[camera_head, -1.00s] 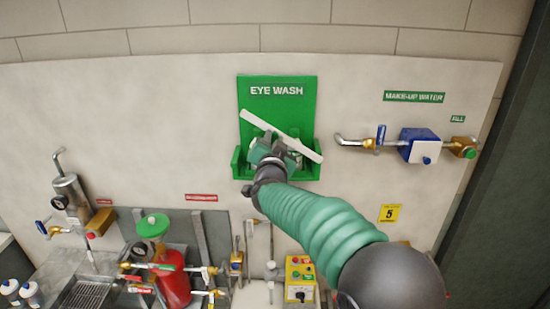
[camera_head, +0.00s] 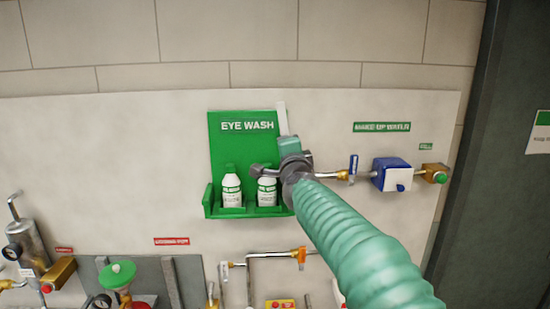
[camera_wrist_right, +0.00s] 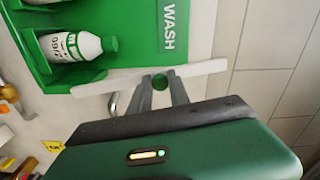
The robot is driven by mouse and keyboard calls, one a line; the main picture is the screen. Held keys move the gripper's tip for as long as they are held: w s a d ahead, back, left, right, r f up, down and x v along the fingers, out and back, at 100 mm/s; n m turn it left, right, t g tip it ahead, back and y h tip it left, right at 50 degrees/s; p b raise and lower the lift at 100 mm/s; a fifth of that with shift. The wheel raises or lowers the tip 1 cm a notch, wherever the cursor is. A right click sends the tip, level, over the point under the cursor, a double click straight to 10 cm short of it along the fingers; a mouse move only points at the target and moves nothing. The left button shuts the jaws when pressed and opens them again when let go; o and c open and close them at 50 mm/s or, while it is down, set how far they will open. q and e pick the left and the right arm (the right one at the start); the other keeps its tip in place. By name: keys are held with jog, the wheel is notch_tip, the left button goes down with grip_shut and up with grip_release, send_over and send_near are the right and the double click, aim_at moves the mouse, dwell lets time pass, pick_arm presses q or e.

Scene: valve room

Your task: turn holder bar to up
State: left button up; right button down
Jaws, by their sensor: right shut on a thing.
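The white holder bar (camera_head: 282,117) stands nearly upright at the right edge of the green eye wash holder (camera_head: 220,155). Its lower part is hidden behind my right gripper (camera_head: 288,148). In the right wrist view the holder bar (camera_wrist_right: 205,68) runs across the picture, and my right gripper (camera_wrist_right: 160,84) is shut on it, with a green round part showing between the fingers. Two white eye wash bottles stand on the holder's shelf, the left one (camera_head: 231,190) uncovered and the right one (camera_head: 267,192) partly behind my gripper. My left gripper is not in view.
The make-up water pipe with its blue valve box (camera_head: 391,174) is close to the right of my right arm. Pipes with an orange-handled valve (camera_head: 300,254) run below the holder. The wall above the holder is clear.

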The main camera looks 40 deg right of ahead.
jog(key=shift+s+d+m, duration=0.35)
jog(key=shift+d+m, duration=0.25)
jog(key=shift+d, duration=0.05)
jog(key=c, duration=1.5)
grip_release()
jog(key=shift+o, duration=1.3)
jog(key=shift+w+d, duration=0.1)
jog(key=shift+d, duration=0.05)
jog(key=p+v, duration=1.6)
jog(key=v, duration=0.1)
jog(key=shift+p, duration=0.4)
